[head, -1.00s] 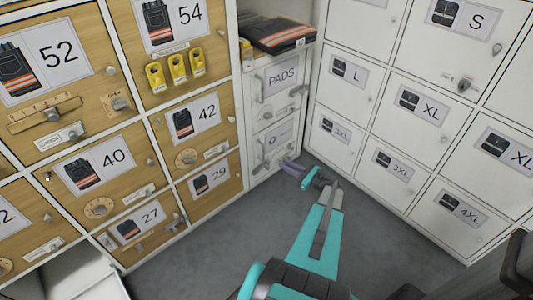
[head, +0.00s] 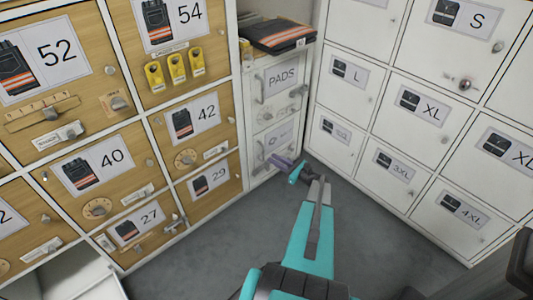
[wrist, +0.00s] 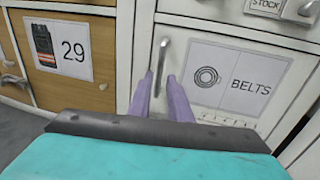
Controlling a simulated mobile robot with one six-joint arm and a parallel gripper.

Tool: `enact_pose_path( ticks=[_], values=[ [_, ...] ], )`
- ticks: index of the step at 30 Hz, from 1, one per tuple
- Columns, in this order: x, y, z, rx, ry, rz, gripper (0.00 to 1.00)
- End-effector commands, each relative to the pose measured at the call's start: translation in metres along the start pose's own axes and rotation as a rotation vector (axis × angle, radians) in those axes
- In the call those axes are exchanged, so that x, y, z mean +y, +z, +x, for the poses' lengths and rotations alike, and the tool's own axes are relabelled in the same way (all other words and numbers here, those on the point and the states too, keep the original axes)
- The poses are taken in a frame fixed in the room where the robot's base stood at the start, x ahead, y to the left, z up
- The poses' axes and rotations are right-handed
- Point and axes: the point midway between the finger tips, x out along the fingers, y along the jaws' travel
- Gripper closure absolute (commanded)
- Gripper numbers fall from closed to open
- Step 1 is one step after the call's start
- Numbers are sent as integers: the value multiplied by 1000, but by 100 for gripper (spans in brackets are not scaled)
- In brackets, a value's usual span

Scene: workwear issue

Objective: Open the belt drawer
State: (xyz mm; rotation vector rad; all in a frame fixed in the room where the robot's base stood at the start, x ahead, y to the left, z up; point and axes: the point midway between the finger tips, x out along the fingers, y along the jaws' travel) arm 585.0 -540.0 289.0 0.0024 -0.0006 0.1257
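The belt drawer has a white front (wrist: 215,35) with a coil picture and the word BELTS in the wrist view. In the head view it is the lower white front (head: 270,136) under PADS, and it looks shut. Its upright bar handle (wrist: 162,56) is at the left of its front. My gripper (wrist: 160,76) has two purple fingers spread apart, one on each side of the handle's line. I cannot tell whether the fingertips reach past the bar. In the head view my gripper (head: 280,163) is close in front of the drawer, low down.
Wooden lockers, including 29 (head: 217,178), stand left. White size lockers, including 3XL (head: 393,170), stand right. Above is the PADS drawer (head: 282,80) with folded workwear (head: 277,34) on top. Grey floor (head: 200,260) is clear. A white compartment (head: 75,275) shows bottom left.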

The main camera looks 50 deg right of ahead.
Motion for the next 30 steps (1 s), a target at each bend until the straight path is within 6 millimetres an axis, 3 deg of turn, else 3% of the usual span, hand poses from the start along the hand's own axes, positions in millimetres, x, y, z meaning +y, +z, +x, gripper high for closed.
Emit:
enact_pose_path(
  ticks=[9, 15, 29, 30],
  values=[
    [0, -2, 46, 0, 1, -1, 82],
    [0, -1, 66, 1, 0, -1, 82],
    [0, 0, 74, 0, 0, 0, 82],
    [0, 0, 73, 1, 0, 0, 89]
  ],
)
